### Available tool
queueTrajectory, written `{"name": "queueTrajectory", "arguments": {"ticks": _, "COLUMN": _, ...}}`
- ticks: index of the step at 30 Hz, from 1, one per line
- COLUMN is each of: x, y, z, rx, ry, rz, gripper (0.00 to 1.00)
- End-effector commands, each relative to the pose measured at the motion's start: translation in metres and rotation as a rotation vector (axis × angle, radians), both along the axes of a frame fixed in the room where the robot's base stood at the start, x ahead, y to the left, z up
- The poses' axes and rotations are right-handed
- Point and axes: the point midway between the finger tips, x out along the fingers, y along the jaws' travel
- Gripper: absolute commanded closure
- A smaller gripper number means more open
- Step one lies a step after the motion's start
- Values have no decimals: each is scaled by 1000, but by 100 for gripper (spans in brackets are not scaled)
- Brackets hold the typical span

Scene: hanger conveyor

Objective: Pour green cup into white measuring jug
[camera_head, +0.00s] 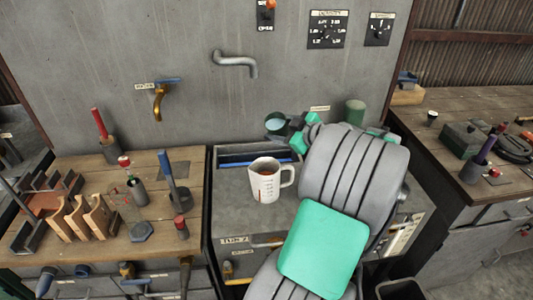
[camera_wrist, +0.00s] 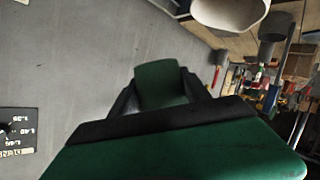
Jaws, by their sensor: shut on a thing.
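The white measuring jug (camera_head: 265,186) stands upright on the grey counter, handle to the right, with reddish-brown contents inside. Its pale rim shows at the top of the wrist view (camera_wrist: 232,14). My gripper (camera_head: 296,131) is shut on the green cup (camera_head: 277,125), which is held above and behind the jug in the picture. The cup is tilted, its mouth turned towards the left. In the wrist view the cup (camera_wrist: 160,84) sits between my dark fingers (camera_wrist: 160,98). My arm hides the counter to the right; no stream is visible.
A grey spout (camera_head: 235,62) and a brass tap (camera_head: 159,98) stick out from the wall. A green cylinder (camera_head: 355,112) stands behind my arm. The left bench (camera_head: 100,245) carries tools and wooden holders. The counter just left of the jug is clear.

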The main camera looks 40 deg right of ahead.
Motion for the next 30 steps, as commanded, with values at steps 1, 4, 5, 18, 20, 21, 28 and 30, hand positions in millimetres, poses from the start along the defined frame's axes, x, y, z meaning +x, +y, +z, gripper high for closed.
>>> {"name": "queueTrajectory", "arguments": {"ticks": 1, "x": 0, "y": 0, "z": -1, "rx": -4, "ry": -1, "rz": 0, "gripper": 93}}
{"name": "queueTrajectory", "arguments": {"ticks": 4, "x": 0, "y": 0, "z": 0, "rx": -7, "ry": -1, "rz": 0, "gripper": 93}}
{"name": "queueTrajectory", "arguments": {"ticks": 5, "x": 0, "y": 0, "z": 1, "rx": -7, "ry": -1, "rz": 0, "gripper": 93}}
{"name": "queueTrajectory", "arguments": {"ticks": 18, "x": 0, "y": -1, "z": -1, "rx": -23, "ry": -5, "rz": 1, "gripper": 93}}
{"name": "queueTrajectory", "arguments": {"ticks": 20, "x": 0, "y": -1, "z": -1, "rx": -29, "ry": -7, "rz": 0, "gripper": 93}}
{"name": "queueTrajectory", "arguments": {"ticks": 21, "x": 0, "y": -1, "z": 0, "rx": -33, "ry": -7, "rz": 0, "gripper": 93}}
{"name": "queueTrajectory", "arguments": {"ticks": 28, "x": 0, "y": -1, "z": 0, "rx": -55, "ry": -10, "rz": -1, "gripper": 93}}
{"name": "queueTrajectory", "arguments": {"ticks": 30, "x": 0, "y": -1, "z": 0, "rx": -61, "ry": -11, "rz": 0, "gripper": 93}}
